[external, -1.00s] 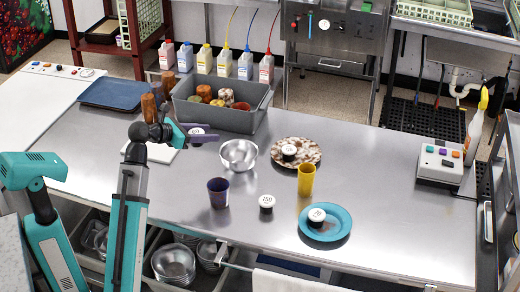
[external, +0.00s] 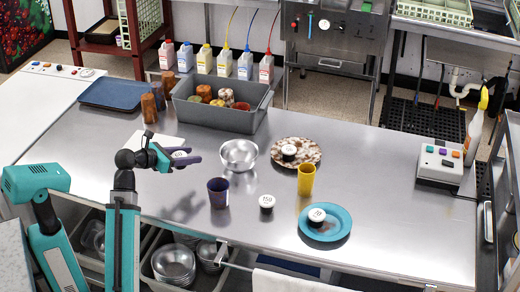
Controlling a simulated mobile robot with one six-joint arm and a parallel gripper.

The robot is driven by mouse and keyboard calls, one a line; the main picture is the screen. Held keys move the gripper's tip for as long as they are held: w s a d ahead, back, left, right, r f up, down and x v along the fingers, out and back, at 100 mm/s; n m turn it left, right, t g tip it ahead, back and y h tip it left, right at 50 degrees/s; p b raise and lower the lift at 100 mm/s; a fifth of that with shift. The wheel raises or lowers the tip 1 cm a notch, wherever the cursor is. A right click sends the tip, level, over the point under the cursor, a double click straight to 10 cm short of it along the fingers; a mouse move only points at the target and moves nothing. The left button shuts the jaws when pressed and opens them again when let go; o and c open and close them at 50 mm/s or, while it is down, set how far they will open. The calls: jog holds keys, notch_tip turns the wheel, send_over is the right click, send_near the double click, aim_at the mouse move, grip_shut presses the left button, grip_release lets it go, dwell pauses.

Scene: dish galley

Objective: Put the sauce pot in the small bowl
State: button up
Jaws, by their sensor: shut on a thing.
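My gripper (external: 188,160) is shut on a sauce pot (external: 180,153), a small dark pot with a white marked lid. It holds the pot to the left of the small bowl (external: 239,155), apart from it. The bowl is shiny metal, stands on the steel counter and looks empty. The fingers partly cover the pot, and its height above the counter is hard to tell.
A purple cup (external: 218,193) and another lidded pot (external: 266,203) stand in front of the bowl. A yellow cup (external: 306,179), a brown patterned plate (external: 309,146) and a blue plate (external: 341,228) are to the right. A grey bin (external: 228,120) stands behind.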

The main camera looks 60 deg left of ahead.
aim_at(208, 158)
jog(key=shift+f, duration=1.55)
jog(key=shift+w+a+r, duration=0.1)
jog(key=shift+w+a+p, duration=0.4)
jog(key=shift+w+p, duration=0.1)
jog(key=shift+p, duration=0.65)
jog(key=w+a+p, duration=0.1)
jog(key=p, duration=0.2)
jog(key=w+a+p, duration=0.2)
jog(key=p, duration=0.1)
jog(key=w+a+p, duration=0.1)
jog(key=w+p, duration=0.1)
jog(key=p, duration=0.1)
jog(key=shift+a+f, duration=0.2)
jog(key=shift+f, duration=0.05)
jog(key=shift+w+a+p, duration=0.15)
jog(key=shift+p, duration=0.55)
jog(key=p, duration=0.3)
jog(key=w+a+p, duration=0.1)
jog(key=p, duration=0.3)
jog(key=shift+w+a+f+p, duration=0.1)
jog(key=shift+w+a+p, duration=0.05)
jog(key=shift+w+p, duration=0.15)
jog(key=w+a+p, duration=0.1)
jog(key=p, duration=0.5)
jog(key=shift+w+a+f, duration=0.1)
jog(key=shift+w+a, duration=0.15)
jog(key=shift+w, duration=0.05)
jog(key=shift+w+a+f+p, duration=0.1)
jog(key=shift+w+a+p, duration=0.1)
jog(key=shift+p, duration=0.95)
